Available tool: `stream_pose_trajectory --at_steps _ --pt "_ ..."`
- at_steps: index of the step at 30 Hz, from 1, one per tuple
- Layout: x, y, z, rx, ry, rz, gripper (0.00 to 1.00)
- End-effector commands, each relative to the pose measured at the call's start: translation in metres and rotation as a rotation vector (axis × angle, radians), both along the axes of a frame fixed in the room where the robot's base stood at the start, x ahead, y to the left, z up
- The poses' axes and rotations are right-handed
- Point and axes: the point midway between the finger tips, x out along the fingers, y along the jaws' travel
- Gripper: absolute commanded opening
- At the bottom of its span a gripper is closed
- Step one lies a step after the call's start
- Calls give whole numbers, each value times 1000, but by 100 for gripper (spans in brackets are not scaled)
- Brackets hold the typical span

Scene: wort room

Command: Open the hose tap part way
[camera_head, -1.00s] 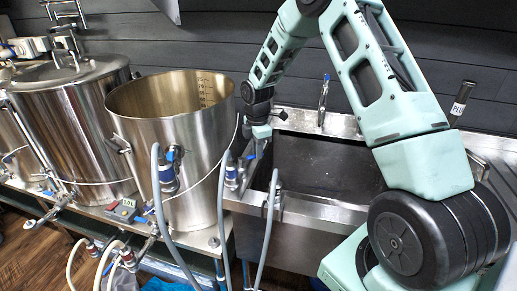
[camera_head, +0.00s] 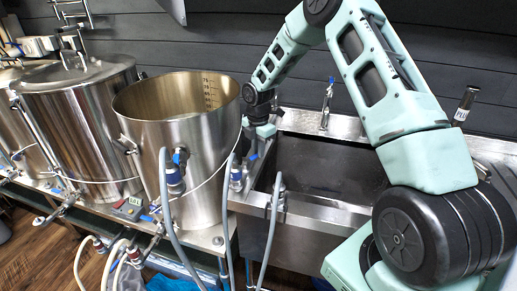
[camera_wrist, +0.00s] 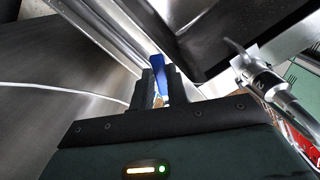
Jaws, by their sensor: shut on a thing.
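The hose tap has a blue lever (camera_wrist: 160,70), which stands between the two dark fingers of my gripper (camera_wrist: 159,92) in the wrist view. The fingers are shut on the lever. In the head view my gripper (camera_head: 256,148) reaches down at the left end of the sink, beside the large open pot. A blue and metal fitting with a grey hose (camera_head: 236,176) hangs just left of it. The tap's body is mostly hidden by the gripper in the wrist view, so how far the lever is turned cannot be told.
The steel sink (camera_head: 330,210) lies right of the gripper, with an upright faucet (camera_head: 327,100) behind it. The open pot (camera_head: 185,135) stands close on the left, with a lidded vessel (camera_head: 80,125) beyond. Grey hoses hang over the front edge.

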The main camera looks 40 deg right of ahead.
Motion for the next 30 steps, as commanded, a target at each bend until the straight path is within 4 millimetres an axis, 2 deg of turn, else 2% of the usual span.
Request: stream_pose_trajectory --at_steps 4,5,6,7,16,20,23,30 --pt "1 1 1 0 -3 -1 0" --pt "1 1 1 0 -3 -1 24" --pt "1 1 1 0 -3 -1 35" --pt "1 1 1 0 -3 -1 37" --pt "0 0 2 0 -2 -2 37" --pt "1 -1 13 0 -4 -2 37" --pt "1 -1 30 -1 -5 -2 37" --pt "1 0 86 -1 -6 -2 37"
